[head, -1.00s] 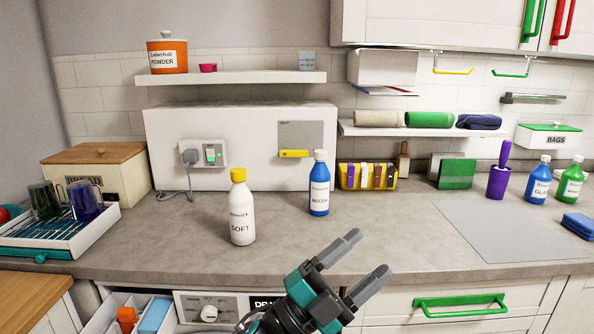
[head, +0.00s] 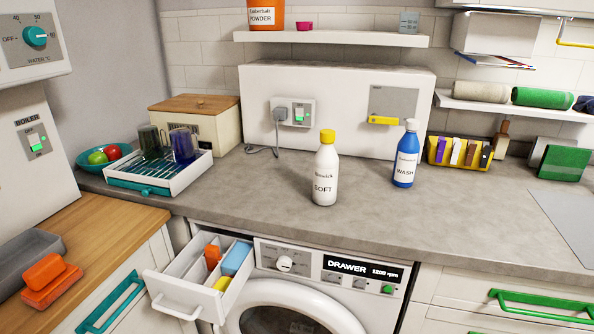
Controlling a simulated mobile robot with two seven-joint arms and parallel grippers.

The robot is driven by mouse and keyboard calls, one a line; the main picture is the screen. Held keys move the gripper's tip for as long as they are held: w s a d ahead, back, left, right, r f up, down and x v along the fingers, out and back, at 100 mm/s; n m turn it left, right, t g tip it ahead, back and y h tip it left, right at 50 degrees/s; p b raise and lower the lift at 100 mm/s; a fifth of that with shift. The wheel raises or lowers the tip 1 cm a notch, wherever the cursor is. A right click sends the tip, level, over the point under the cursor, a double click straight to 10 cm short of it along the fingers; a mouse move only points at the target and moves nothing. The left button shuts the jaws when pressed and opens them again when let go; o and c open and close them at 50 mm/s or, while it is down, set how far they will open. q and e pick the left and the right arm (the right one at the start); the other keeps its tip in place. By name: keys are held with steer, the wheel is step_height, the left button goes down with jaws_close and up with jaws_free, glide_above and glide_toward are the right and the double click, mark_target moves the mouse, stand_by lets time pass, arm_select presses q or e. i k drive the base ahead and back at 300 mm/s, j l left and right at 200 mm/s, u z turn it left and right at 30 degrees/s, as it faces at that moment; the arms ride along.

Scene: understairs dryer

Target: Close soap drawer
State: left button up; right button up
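The soap drawer (head: 180,293) is pulled out at the upper left of the white washing machine (head: 345,262). It has a white handle at its front (head: 173,309) and divided compartments. An orange item (head: 212,256), a blue block (head: 236,258) and something yellow (head: 222,284) lie in it. Neither of my grippers shows in the head view now.
The grey worktop (head: 270,220) runs above the machine and carries a white SOFT bottle (head: 325,175) and a blue WASH bottle (head: 405,160). A wooden counter (head: 105,240) stands left of the drawer, with a cupboard and teal handle (head: 110,302) below it.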

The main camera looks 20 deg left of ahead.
mark_target(187, 291)
steer(key=u, duration=1.35)
steer(key=i+l+z, duration=0.1)
steer(key=i+l, duration=0.15)
steer(key=l, duration=0.1)
